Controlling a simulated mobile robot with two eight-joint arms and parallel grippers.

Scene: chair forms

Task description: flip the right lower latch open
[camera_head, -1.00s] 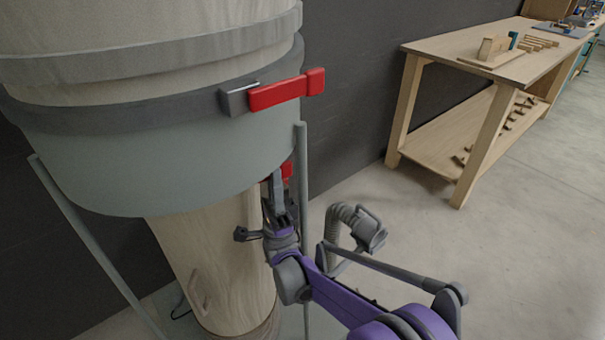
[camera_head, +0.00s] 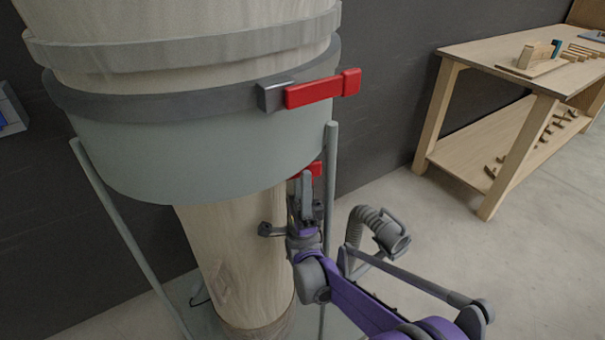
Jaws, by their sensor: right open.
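A red lower latch (camera_head: 316,169) shows on the right side of the large drum-like collector, just under its grey-green body (camera_head: 215,150). Most of this latch is hidden behind my gripper and the body's lower edge. My right gripper (camera_head: 301,180) is upright at the lower latch, with its fingertips in front of or beside it. I cannot tell if they touch. It is open. A red upper latch (camera_head: 315,91) with a dark grey block sits on the dark band above. My left gripper is not in view.
A thin grey leg (camera_head: 329,150) stands close to the right of my gripper. A pale lower cylinder (camera_head: 235,250) is on its left. A grey ribbed hose (camera_head: 372,222) stands to the right. A wooden workbench (camera_head: 500,62) is at the back right, with open floor before it.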

